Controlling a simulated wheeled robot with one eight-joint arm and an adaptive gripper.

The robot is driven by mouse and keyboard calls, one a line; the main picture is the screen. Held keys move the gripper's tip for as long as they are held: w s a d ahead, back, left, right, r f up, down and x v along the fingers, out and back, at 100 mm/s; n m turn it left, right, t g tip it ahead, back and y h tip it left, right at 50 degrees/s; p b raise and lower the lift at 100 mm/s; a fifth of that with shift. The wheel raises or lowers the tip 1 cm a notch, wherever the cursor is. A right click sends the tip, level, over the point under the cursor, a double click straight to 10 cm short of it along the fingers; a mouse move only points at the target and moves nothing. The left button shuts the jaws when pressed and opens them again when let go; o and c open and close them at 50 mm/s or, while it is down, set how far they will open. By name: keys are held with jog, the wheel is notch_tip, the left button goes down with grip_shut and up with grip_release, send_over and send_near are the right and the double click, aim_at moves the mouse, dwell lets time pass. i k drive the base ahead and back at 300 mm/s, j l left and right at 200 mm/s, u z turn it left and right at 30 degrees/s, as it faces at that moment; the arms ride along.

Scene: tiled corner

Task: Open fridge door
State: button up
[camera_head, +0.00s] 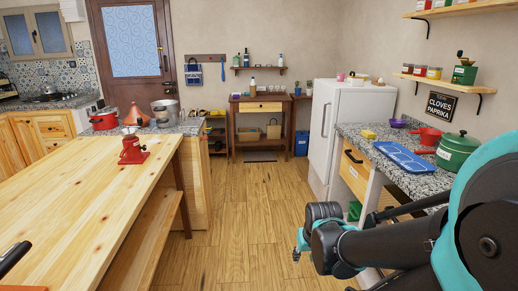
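The white fridge (351,118) stands against the right wall, beyond the granite counter. Its tall door (323,119) faces left into the room and looks shut. A dark handle shows along the door's edge. My gripper (299,250) is low in the middle right of the head view, in front of the counter and well short of the fridge. It is apart from the door. Its fingers are small and partly hidden behind my wrist, so whether they are open or shut cannot be made out.
A granite counter (425,172) on the right bears a green pot (457,153), a blue tray (403,158) and a red pan (427,137). A wooden table (85,210) fills the left. The wood floor (245,210) between them is clear up to the fridge.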

aim_at(326, 96)
jog(key=i+z, duration=0.15)
jog(key=i, duration=0.3)
jog(key=i+j+z, duration=0.15)
jog(key=i, duration=0.3)
jog(key=i+j+z, duration=0.2)
jog(key=i, duration=0.25)
jog(key=i+j+z, duration=0.15)
jog(key=i, duration=0.3)
